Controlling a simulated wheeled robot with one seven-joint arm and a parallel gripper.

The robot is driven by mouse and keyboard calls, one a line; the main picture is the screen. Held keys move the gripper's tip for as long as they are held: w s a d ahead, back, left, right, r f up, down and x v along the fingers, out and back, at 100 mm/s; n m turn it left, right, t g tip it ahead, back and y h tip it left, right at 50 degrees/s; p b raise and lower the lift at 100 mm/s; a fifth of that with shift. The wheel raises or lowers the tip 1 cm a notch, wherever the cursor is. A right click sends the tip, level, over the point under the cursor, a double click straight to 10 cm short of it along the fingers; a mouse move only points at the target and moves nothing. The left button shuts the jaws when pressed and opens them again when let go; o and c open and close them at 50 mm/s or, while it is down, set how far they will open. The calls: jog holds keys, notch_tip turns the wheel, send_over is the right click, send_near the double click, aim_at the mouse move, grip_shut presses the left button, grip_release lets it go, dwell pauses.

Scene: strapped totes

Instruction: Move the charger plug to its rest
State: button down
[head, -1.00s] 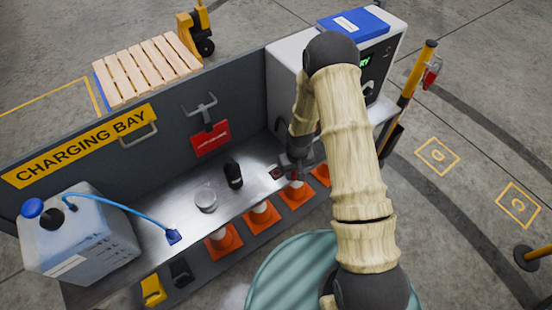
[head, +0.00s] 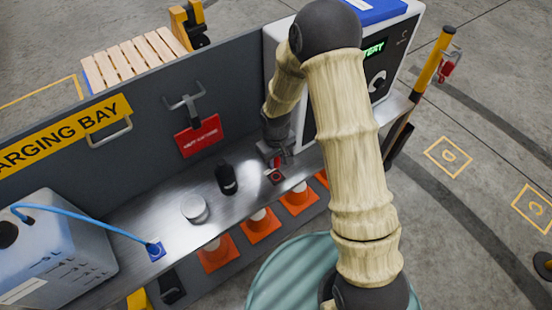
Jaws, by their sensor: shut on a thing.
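My gripper (head: 277,158) is at the right end of the metal bench, in front of the grey charger cabinet (head: 400,62). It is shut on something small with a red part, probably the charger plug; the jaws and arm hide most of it. A small dark red square (head: 276,177) is on the bench just below the gripper; I cannot tell whether they touch. A dark curved holder (head: 376,83) is on the cabinet's front, below a green lit display. I cannot tell for sure which fitting is the plug's rest.
A black bottle (head: 227,180) and a round pale tin (head: 194,209) stand on the bench (head: 130,215) left of my gripper. A hook (head: 183,100) with a red tag is on the back panel. Orange cones (head: 299,200) stand below.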

aim_at(276, 177)
jog(key=shift+f, duration=0.15)
jog(key=shift+f+b, duration=2.4)
jog(key=shift+f, duration=0.4)
jog(key=shift+s+a, duration=0.1)
jog(key=shift+d, duration=0.2)
jog(key=shift+p, duration=0.4)
jog(key=shift+a+f+b, duration=0.1)
jog(key=shift+f+b, duration=0.25)
jog(key=shift+f, duration=0.2)
